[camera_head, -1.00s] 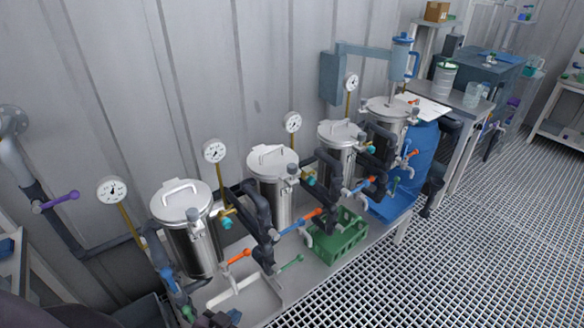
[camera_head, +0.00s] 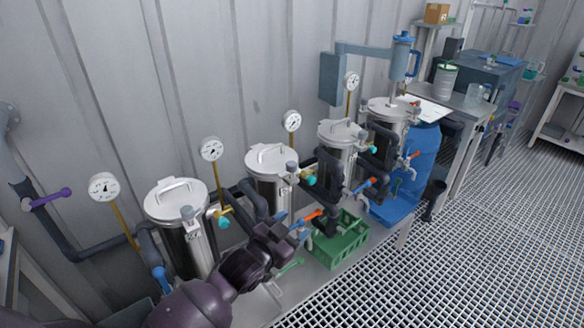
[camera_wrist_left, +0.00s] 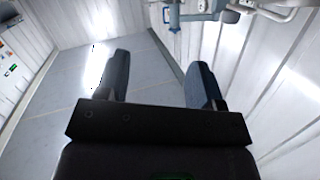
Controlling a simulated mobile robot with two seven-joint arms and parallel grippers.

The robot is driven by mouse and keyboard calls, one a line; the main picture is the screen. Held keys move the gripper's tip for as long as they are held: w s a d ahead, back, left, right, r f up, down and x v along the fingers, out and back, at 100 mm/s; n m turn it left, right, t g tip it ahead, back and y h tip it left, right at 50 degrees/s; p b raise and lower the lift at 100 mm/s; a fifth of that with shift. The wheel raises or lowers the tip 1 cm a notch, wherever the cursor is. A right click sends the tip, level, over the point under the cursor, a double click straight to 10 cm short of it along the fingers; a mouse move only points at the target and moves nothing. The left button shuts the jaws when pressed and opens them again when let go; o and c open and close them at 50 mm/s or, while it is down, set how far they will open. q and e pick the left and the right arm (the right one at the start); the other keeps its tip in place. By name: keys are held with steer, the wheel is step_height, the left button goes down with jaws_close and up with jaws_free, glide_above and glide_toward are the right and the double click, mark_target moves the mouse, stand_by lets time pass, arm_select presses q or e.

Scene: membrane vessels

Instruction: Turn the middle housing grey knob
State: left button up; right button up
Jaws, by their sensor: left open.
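Several steel housings with lids stand in a row along the wall. Two are mid-row, a nearer one (camera_head: 268,178) and a farther one (camera_head: 337,148), and I cannot tell which is the task's middle one. A small grey knob (camera_head: 291,168) is on the lid edge of the nearer mid-row housing. My left gripper (camera_head: 292,225) is in front of and below that knob, apart from it, among the valves. Its two fingers are spread with nothing between them in the left wrist view (camera_wrist_left: 155,85). My right gripper is not in view.
Orange-handled valves (camera_head: 312,215) and dark pipes stand close to my left gripper. A green crate (camera_head: 340,245) sits on the bench to its right. A near housing (camera_head: 177,205) is left of my arm. Round gauges (camera_head: 291,121) rise behind the row.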

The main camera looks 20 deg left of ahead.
arm_select(q)
steer(key=w+d+r+m+g+h+b, duration=0.1)
steer(key=w+d+r+m+h+b, duration=0.2)
steer(key=w+d+r+m+h, duration=0.35)
steer(key=w+d+r+m+g+h+b, duration=0.1)
steer(key=w+d+r+m+h+b, duration=0.15)
steer(key=w+r+m, duration=0.5)
steer(key=w+d+r+m+g+h+b, duration=0.1)
steer(key=w+d+r+m+h+b, duration=0.1)
steer(key=w+d+r+m+h, duration=0.5)
steer(key=g+y+b, duration=0.5)
steer(key=g+y, duration=0.8)
steer(key=y, duration=0.6)
glide_above(292, 163)
step_height(292, 163, down, 8)
steer(key=f, duration=0.1)
steer(key=shift+n, duration=0.3)
step_height(292, 163, down, 8)
steer(key=shift+s+f+b, duration=0.15)
steer(key=shift+f+b, duration=0.1)
steer(key=shift+b, duration=0.3)
steer(key=shift+f, duration=0.5)
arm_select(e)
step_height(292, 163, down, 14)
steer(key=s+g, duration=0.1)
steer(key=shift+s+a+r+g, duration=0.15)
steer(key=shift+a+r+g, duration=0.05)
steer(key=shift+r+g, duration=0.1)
